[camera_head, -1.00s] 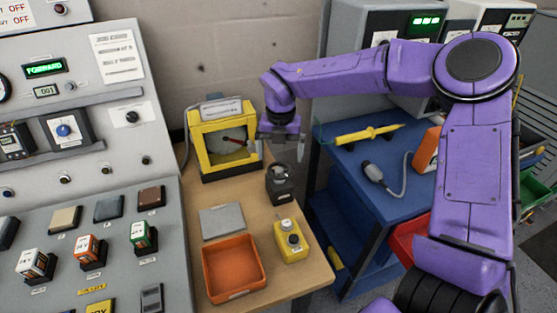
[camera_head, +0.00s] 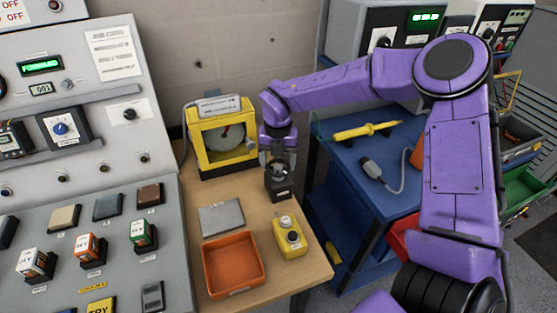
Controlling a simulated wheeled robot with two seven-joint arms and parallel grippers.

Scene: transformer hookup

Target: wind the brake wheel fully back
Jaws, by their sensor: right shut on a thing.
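A small black unit (camera_head: 279,187) stands on the wooden bench, right of the yellow frame, with a round dark top that I take to be the brake wheel (camera_head: 279,167). My right gripper (camera_head: 278,161) points straight down from above and is shut on the top of this unit. The fingers partly hide the wheel, so its turn angle cannot be read. A yellow frame (camera_head: 216,170) behind it holds a pale disc (camera_head: 215,146) with a red pointer tilted upward. My left gripper is not in view.
On the bench lie a grey plate (camera_head: 222,217), an orange tray (camera_head: 232,265) and a yellow button box (camera_head: 289,239). The sloped control panel (camera_head: 115,185) borders the left. A blue cart (camera_head: 350,160) with a yellow tool (camera_head: 366,131) stands at the right.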

